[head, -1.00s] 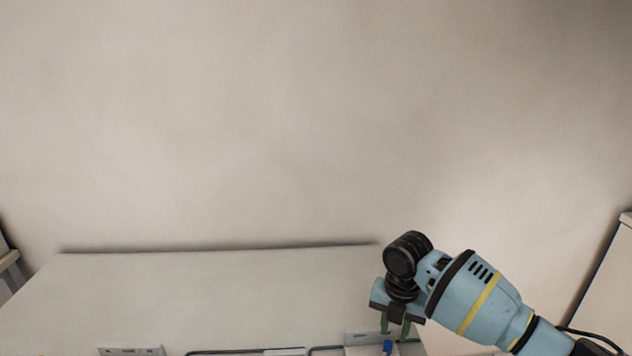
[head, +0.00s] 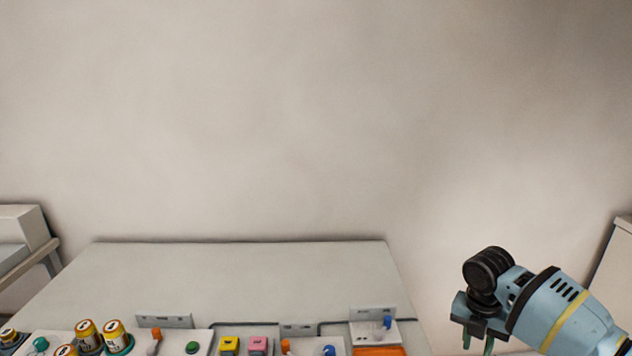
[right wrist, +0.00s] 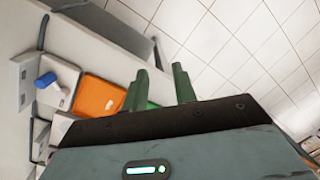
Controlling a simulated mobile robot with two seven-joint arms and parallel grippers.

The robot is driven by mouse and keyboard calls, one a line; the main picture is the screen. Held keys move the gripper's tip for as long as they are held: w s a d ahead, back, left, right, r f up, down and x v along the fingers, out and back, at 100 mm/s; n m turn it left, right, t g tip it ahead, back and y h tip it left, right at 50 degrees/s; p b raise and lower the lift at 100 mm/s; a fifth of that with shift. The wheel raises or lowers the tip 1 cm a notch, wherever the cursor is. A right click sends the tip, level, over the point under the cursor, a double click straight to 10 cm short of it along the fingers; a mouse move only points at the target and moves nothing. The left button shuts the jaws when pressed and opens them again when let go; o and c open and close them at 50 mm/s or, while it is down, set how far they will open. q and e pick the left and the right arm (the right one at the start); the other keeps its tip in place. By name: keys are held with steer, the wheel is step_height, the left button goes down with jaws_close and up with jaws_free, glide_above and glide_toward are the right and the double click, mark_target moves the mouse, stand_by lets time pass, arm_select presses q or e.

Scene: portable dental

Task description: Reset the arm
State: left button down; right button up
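My right gripper (head: 477,345) is at the lower right of the head view, beside the right edge of the table (head: 240,262). Its two green fingers point down and stand apart with nothing between them. The right wrist view shows the same empty gap between the fingers (right wrist: 160,70), with floor tiles beyond. My left gripper is not in view.
Along the table's near side are yellow-and-white jars (head: 113,334), a yellow block (head: 229,346), a pink block (head: 258,345), a blue-topped item (head: 387,322) and an orange tray (head: 379,351). The tray also shows in the wrist view (right wrist: 98,95). Tiled floor (right wrist: 240,45) lies clear of the table.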

steer(key=s+d+r+m+h, duration=0.1)
steer(key=s+d, duration=0.1)
steer(key=d, duration=0.6)
steer(key=s+d+r+m+h, duration=0.1)
steer(key=s+d+r+m, duration=0.1)
steer(key=d, duration=0.6)
steer(key=s+a+f+m+t, duration=0.1)
steer(key=s+f+m+t, duration=0.15)
steer(key=s+f, duration=0.4)
steer(key=s+a+f+m+t+y, duration=0.1)
steer(key=s+a+f+m, duration=0.15)
steer(key=f, duration=0.65)
steer(key=s+a+f+m+t, duration=0.1)
steer(key=s+f+m+t, duration=0.1)
steer(key=s+f+m, duration=0.4)
steer(key=s+a+m+t+y, duration=0.2)
steer(key=s+a+y, duration=0.25)
steer(key=s, duration=0.75)
steer(key=s+a+f+m+t, duration=0.1)
steer(key=a+m, duration=0.4)
steer(key=a, duration=0.5)
steer(key=s+a+f+m+t, duration=0.1)
steer(key=a+m, duration=0.3)
steer(key=a, duration=0.6)
steer(key=shift+s+f+m, duration=0.4)
steer(key=shift+s+f, duration=0.35)
steer(key=shift+f, duration=0.1)
